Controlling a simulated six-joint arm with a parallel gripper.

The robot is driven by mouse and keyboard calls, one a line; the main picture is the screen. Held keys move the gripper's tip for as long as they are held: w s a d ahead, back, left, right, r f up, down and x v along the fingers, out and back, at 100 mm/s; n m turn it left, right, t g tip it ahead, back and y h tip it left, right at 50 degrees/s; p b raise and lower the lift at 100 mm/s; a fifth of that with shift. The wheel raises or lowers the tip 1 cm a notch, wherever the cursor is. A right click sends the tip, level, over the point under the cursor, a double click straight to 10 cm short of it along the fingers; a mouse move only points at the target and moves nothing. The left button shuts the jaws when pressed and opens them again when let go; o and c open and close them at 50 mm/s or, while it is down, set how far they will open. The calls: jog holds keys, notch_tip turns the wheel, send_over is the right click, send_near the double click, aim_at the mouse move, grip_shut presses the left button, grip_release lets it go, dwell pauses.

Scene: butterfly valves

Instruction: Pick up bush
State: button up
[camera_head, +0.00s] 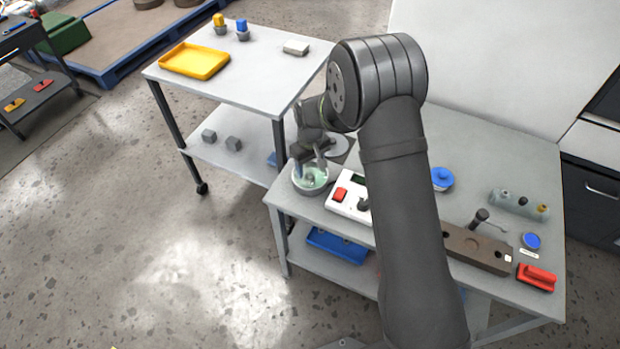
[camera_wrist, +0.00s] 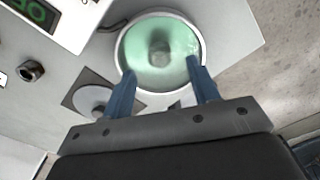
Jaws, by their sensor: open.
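A round grey bowl (camera_head: 298,188) of pale green liquid stands at the left corner of the workbench; it also shows in the wrist view (camera_wrist: 122,62). A small grey cylinder, which looks like the bush (camera_wrist: 160,52), sits in the green liquid near the bowl's middle. My gripper (camera_head: 309,168) is over the bowl, pointing down. In the wrist view my gripper (camera_wrist: 161,68) is open, its two blue-grey fingers apart at the bowl's near side, with the bush between and beyond their tips. Nothing is held. How deep the tips reach is hard to tell.
A white device with a red switch (camera_head: 341,194) stands right of the bowl. A grey disc on a dark square plate (camera_wrist: 92,98) lies close by. A brown block (camera_head: 470,247), blue round parts and a red item (camera_head: 537,277) lie farther right. A trolley with a yellow tray (camera_head: 194,61) stands left.

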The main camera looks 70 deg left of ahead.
aim_at(310, 174)
notch_tip(310, 174, down, 4)
jog(key=shift+f, duration=0.2)
jog(key=c, duration=1)
jog(key=shift+c, duration=0.4)
jog(key=shift+a+r, duration=0.1)
jog(key=shift+r, duration=0.05)
